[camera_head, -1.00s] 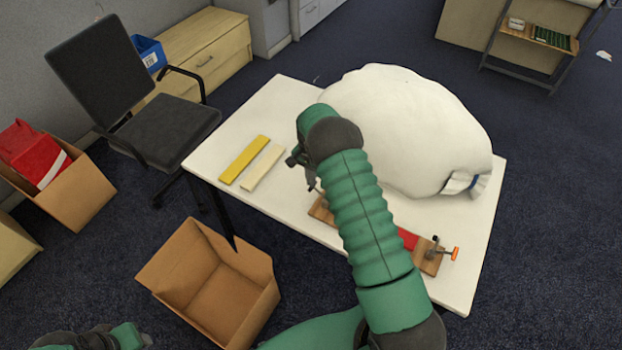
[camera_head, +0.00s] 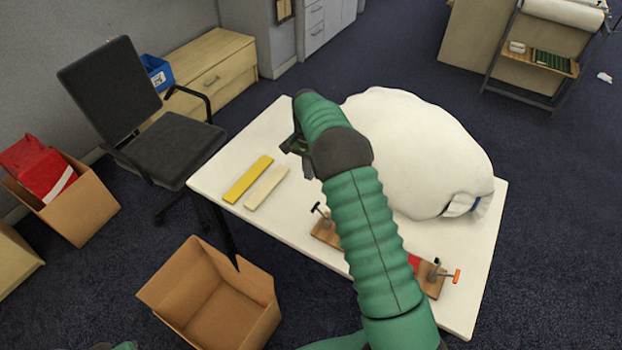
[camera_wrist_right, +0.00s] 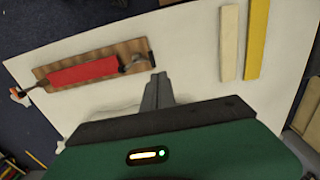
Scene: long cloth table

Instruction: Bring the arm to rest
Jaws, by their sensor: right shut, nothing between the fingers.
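My right gripper (camera_head: 290,146) is raised over the white table (camera_head: 275,120), near its far left edge. It is shut and empty; in the right wrist view its fingertips (camera_wrist_right: 159,78) meet with nothing between them. My right arm runs across the middle of the head view and hides part of the wooden board (camera_head: 429,285). A red block lies on this board (camera_wrist_right: 125,48), between clamps at its ends. Only a sliver of my left arm shows at the bottom left of the head view; its gripper is not in view.
A large white sack (camera_head: 425,150) fills the table's back right. A yellow strip (camera_head: 248,180) and a pale strip (camera_head: 266,188) lie at the left. An open cardboard box (camera_head: 215,300) stands on the floor in front, and a black chair (camera_head: 170,150) stands left of the table.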

